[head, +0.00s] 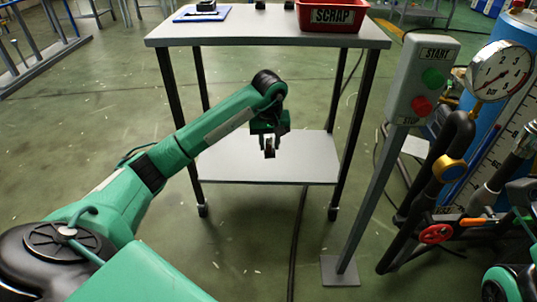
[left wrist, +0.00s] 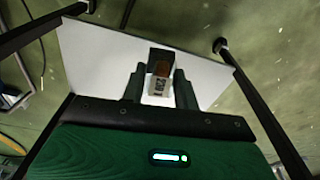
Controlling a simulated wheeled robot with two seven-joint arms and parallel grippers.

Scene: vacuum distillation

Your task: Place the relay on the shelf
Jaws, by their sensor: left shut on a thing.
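The relay (left wrist: 157,86) is a small block with a dark top, a brownish face and a pale labelled part. My left gripper (left wrist: 158,90) is shut on it, with one finger on each side. In the head view the left gripper (head: 270,147) points down and the relay (head: 269,150) shows small between its fingers. Both appear over the grey lower shelf (head: 230,168) of the table, below the tabletop. The shelf also shows bare and pale in the left wrist view (left wrist: 90,55). I cannot tell the exact gap to the shelf. My right gripper is not in view.
The tabletop (head: 270,30) overhangs the shelf and carries a red SCRAP bin (head: 333,14) and a blue mat (head: 183,14). Dark legs stand at the shelf's corners. A start/stop post (head: 375,190) and gauge piping (head: 440,170) stand at right. The shelf looks empty.

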